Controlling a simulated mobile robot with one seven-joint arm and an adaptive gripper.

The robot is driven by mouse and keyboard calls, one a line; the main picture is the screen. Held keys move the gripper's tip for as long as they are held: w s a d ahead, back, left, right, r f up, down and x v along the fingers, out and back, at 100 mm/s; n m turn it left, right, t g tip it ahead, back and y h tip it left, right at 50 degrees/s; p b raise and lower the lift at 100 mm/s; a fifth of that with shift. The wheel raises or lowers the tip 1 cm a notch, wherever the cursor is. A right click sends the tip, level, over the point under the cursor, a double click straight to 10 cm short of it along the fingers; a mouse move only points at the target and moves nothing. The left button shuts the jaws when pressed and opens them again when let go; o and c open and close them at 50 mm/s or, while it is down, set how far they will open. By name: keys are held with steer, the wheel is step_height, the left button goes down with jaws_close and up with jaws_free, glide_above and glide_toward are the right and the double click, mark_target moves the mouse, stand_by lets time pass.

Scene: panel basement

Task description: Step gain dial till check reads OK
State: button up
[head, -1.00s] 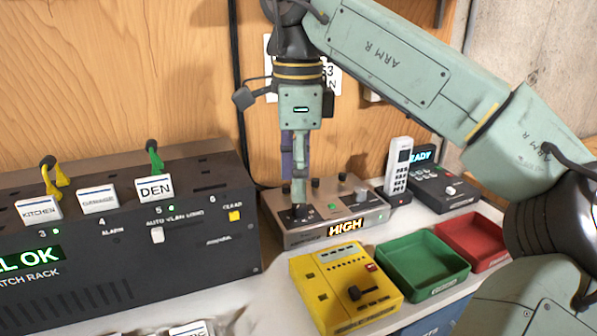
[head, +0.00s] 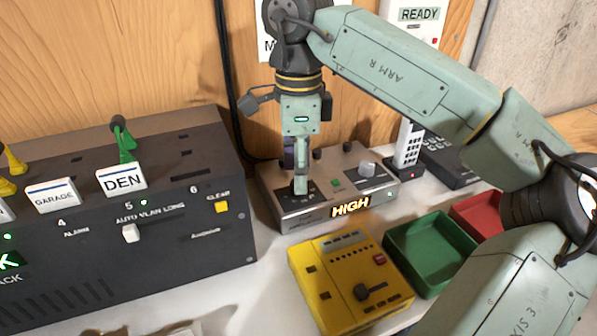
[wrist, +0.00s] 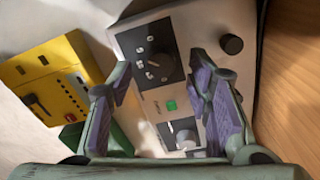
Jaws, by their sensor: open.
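The grey console (head: 287,213) bears a lit display (head: 350,206) reading HIGH. In the wrist view its left-end dial (wrist: 158,62) is a dark knob on a black square plate with white marks; the labels are too small to read, so I cannot confirm it is the gain dial. My gripper (head: 300,188) points down over that end of the console and mostly hides the dial in the head view. In the wrist view my gripper (wrist: 160,68) is open, its fingers apart on either side of the dial plate. Contact with the dial cannot be told.
The console also has a green button (wrist: 171,105), a light knob (wrist: 186,139) and a black knob (wrist: 231,44). A yellow box (head: 335,285) stands in front, with green (head: 432,262) and red (head: 474,219) trays to its right. The patch rack (head: 130,225) stands left; a handset (head: 408,146) stands behind right.

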steer(key=shift+f, duration=1.05)
jaws_close()
